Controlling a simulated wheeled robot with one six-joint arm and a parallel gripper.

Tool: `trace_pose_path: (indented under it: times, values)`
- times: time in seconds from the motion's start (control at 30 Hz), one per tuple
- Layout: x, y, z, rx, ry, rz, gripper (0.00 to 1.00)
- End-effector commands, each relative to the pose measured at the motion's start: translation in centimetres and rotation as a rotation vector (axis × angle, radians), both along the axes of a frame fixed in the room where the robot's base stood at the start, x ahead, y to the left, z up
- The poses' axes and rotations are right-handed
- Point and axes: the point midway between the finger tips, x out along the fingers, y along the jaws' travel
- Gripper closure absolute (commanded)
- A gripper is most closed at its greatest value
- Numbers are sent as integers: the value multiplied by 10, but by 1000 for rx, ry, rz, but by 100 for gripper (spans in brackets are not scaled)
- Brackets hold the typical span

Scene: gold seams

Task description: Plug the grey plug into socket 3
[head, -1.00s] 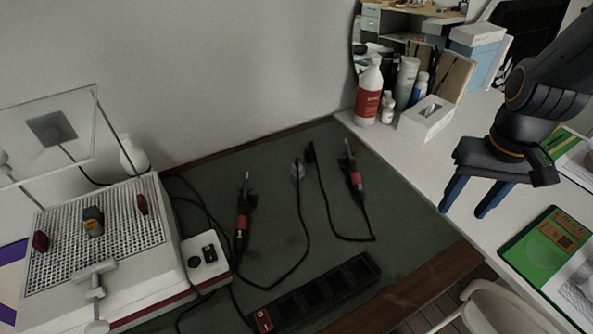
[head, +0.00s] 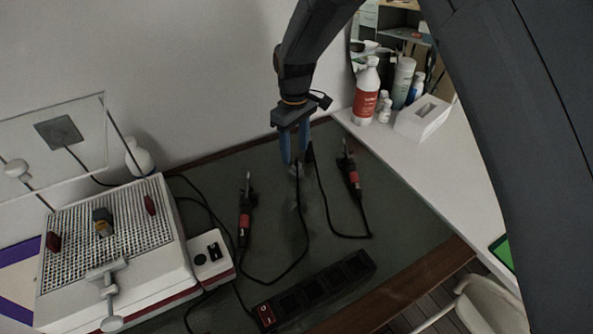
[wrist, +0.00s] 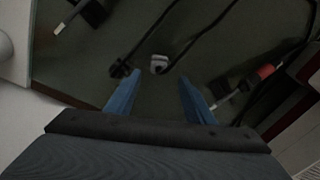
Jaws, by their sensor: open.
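The grey plug (wrist: 158,64) lies on the green mat at the end of a dark cord; in the head view (head: 296,171) it is partly hidden by my fingers. My gripper (head: 295,161) points down over it, with its blue fingers apart. In the wrist view (wrist: 158,76) the plug shows between and just beyond the fingertips, and nothing is held. I cannot tell the exact height gap. The black power strip (head: 315,290) lies at the mat's front edge, with a red switch at its left end and several sockets that look empty. I cannot read socket numbers.
A black plug (wrist: 119,69) lies close beside the grey one. A perforated-top box (head: 120,240) stands left; bottles (head: 366,92) stand at the back right.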

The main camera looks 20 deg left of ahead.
Motion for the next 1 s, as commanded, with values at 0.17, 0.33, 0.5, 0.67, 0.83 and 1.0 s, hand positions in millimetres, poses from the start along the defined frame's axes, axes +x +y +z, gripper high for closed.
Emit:
trace_pose_path:
  times: [0.17, 0.33, 0.5, 0.67, 0.83, 1.0]
  values:
    - [0, -1, -1, 0, 0, -2, 52]
    - [0, -1, -14, -3, 2, -2, 52]
    - [1, -1, -26, 0, 0, -3, 52]
    - [1, -1, -26, 0, 0, -3, 52]
    - [0, -1, -31, -2, 2, -3, 52]
    - [1, -1, -50, -2, 2, -3, 52]
